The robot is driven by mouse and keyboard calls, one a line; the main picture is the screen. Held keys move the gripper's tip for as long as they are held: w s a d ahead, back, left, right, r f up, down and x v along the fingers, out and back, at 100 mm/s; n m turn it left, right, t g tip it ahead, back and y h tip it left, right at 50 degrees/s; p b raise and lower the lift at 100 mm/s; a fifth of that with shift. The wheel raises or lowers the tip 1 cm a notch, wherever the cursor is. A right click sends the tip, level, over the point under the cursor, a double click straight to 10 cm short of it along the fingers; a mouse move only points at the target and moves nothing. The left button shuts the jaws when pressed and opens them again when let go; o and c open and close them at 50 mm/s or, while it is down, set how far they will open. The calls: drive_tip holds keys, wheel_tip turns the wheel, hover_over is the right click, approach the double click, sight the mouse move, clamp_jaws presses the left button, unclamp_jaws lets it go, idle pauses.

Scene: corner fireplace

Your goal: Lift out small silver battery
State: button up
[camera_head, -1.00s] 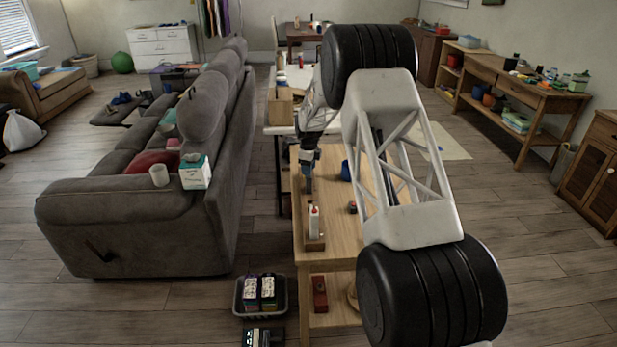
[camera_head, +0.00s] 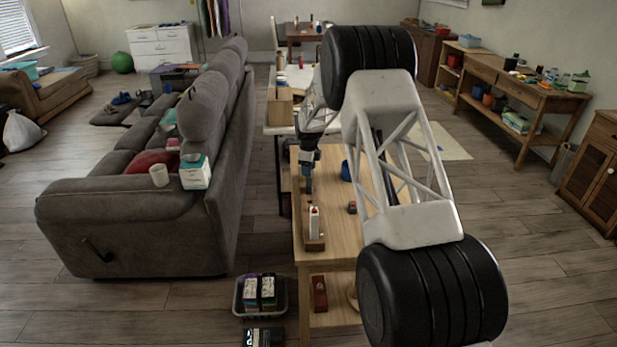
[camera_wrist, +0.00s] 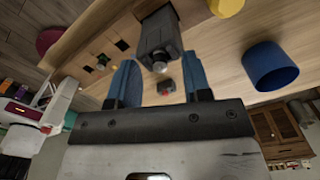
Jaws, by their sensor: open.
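My gripper (camera_wrist: 158,60) is open, its two blue fingers apart on either side of a dark grey boxy holder (camera_wrist: 154,32) in the wrist view. A small rounded silver end (camera_wrist: 159,67) shows at the holder's near end, between the fingers. It may be the small silver battery; most of it is hidden, and I cannot tell whether a finger touches it. In the head view my gripper (camera_head: 307,188) points down over the wooden table (camera_head: 335,247); the battery cannot be made out there.
A blue cup (camera_wrist: 270,66) and a yellow cylinder (camera_wrist: 226,6) stand near the holder. A wooden piece with square holes (camera_wrist: 85,52) is at left.

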drive_tip(key=shift+f, duration=0.1)
idle(0.3)
clamp_jaws()
wheel_tip(320, 180, up, 11)
drive_tip(key=shift+f, duration=0.2)
idle(0.8)
idle(0.4)
